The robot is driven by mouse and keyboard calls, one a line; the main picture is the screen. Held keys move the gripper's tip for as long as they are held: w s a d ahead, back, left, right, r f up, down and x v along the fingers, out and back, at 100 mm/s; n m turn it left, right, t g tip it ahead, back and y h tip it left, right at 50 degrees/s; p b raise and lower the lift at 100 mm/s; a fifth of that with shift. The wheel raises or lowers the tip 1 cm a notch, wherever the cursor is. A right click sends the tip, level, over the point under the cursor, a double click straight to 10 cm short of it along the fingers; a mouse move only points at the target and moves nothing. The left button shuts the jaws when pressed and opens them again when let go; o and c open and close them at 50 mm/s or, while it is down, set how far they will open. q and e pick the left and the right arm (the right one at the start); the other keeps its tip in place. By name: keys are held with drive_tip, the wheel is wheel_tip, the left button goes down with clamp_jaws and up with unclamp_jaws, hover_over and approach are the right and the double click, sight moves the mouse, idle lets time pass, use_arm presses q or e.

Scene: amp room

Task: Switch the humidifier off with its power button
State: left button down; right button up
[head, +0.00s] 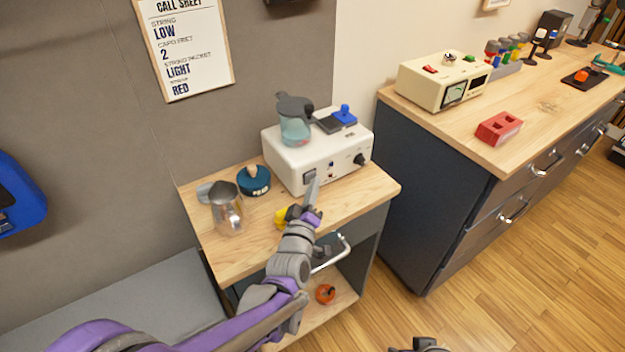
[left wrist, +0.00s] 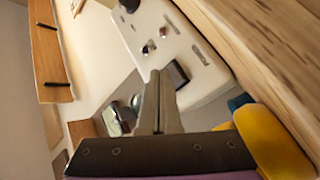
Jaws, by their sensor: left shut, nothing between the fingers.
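A white box-shaped unit (head: 300,150), which I take to be the humidifier, stands on the small wooden cabinet, with a teal see-through vessel (head: 295,128) on top. Its front has a dark square button (head: 309,177), small coloured parts (head: 331,168) and a black knob (head: 361,160). My left gripper (head: 313,190) is shut and empty, its tips in front of the dark button. In the left wrist view the shut fingers (left wrist: 157,78) are beside the dark square button (left wrist: 179,74) on the white front (left wrist: 165,45); I cannot tell if they touch. A grey part at the bottom edge may be my right gripper (head: 420,346).
A metal pot (head: 228,212) and a blue round jar (head: 254,180) stand left of the unit. A yellow object (head: 281,217) is partly behind my left gripper. A bench (head: 540,108) at right holds a cream meter box (head: 443,82) and a red block (head: 498,128).

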use_arm(q)
drive_tip(key=shift+w, duration=0.1)
idle(0.3)
drive_tip(key=shift+s+d, duration=0.15)
drive_tip(key=shift+s, duration=0.2)
drive_tip(key=shift+s+d, duration=0.85)
drive_tip(key=shift+s, duration=0.25)
drive_tip(key=shift+s+d, duration=0.85)
drive_tip(key=shift+s, duration=0.25)
drive_tip(key=shift+s+d, duration=0.1)
drive_tip(key=shift+s, duration=0.15)
